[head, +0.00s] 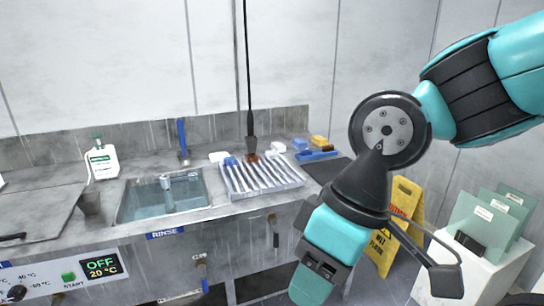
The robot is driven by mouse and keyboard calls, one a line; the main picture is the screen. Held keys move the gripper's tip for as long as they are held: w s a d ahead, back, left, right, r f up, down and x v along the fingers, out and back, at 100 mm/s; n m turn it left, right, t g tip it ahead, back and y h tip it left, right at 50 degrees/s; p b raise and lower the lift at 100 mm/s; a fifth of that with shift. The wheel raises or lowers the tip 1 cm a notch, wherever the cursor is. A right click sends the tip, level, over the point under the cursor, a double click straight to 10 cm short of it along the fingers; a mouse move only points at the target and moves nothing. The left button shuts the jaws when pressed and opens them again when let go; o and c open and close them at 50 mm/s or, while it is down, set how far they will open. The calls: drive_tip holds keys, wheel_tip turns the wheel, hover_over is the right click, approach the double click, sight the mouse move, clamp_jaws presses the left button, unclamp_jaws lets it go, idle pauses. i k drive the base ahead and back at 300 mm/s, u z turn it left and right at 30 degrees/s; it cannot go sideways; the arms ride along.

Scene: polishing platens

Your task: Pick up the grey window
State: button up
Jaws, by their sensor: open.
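Several upright translucent grey-green panes with white labels stand at the right in the head view, the front one (478,218) nearest to me. I cannot tell which of them, if any, is the grey window. My gripper (440,276) shows only in part as a dark finger and pad beyond my wrist. It is open, with no object seen in it. It is in front of the white stand's left side and appears apart from the panes. The rest of the gripper is hidden by my own arm.
A white stand (486,284) bears the panes and a small black block (468,242). A yellow wet-floor sign (402,198) stands left of it. The steel counter has a sink (163,204), a ribbed rack (262,180) and a white bottle (102,160).

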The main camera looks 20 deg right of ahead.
sight(273, 154)
drive_tip(key=z, duration=0.25)
drive_tip(key=i, duration=1.85)
drive_tip(key=u, duration=0.25)
